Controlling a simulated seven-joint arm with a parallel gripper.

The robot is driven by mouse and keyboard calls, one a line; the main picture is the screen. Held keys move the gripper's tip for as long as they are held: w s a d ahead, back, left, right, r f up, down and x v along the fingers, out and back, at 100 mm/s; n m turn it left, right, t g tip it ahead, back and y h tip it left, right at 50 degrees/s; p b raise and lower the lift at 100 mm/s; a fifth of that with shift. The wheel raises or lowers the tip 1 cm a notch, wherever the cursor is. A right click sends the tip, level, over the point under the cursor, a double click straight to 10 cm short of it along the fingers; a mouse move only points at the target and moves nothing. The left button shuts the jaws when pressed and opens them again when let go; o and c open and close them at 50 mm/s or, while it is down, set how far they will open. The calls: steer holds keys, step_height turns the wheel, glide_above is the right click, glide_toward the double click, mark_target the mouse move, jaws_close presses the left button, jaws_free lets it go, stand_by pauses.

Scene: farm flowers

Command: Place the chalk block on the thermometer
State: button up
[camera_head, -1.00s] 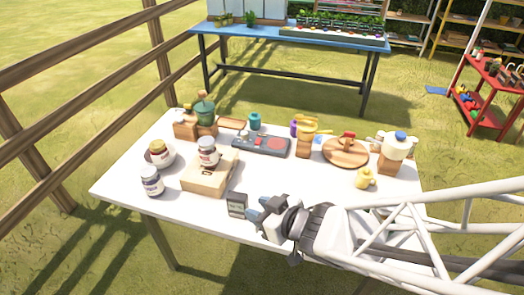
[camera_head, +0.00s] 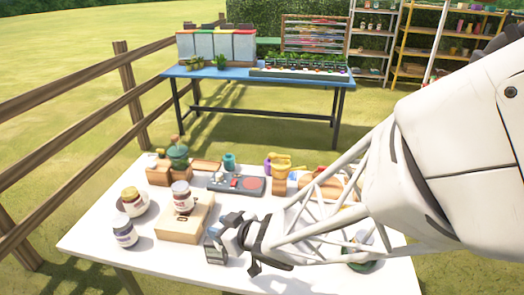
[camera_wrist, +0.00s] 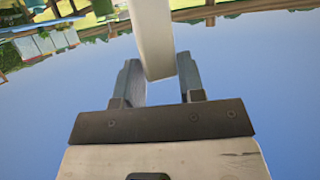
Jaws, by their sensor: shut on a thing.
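A pale, long block, seemingly the chalk block (camera_wrist: 152,40), is between the two fingers of my gripper (camera_wrist: 164,85) in the wrist view. It runs up out of the picture's top edge. In the head view my gripper (camera_head: 231,222) is just above and right of a small dark upright device with a grey face, which looks like the thermometer (camera_head: 214,248). It stands near the white table's front edge. I cannot tell whether block and thermometer touch. The chalk block cannot be made out clearly in the head view.
A cardboard box (camera_head: 180,224) with a jar (camera_head: 182,197) on it stands just left of the thermometer. Another jar (camera_head: 124,231) and a cup (camera_head: 133,203) are further left. A dark control panel (camera_head: 237,184) lies behind. My arm covers the right of the white table (camera_head: 160,262).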

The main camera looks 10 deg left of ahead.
steer(key=w+a, duration=0.4)
steer(key=shift+w+f, duration=0.3)
steer(key=shift+w, duration=0.1)
steer(key=shift+f, duration=1.75)
steer(key=shift+f, duration=0.1)
steer(key=o, duration=1)
steer(key=shift+v, duration=6.05)
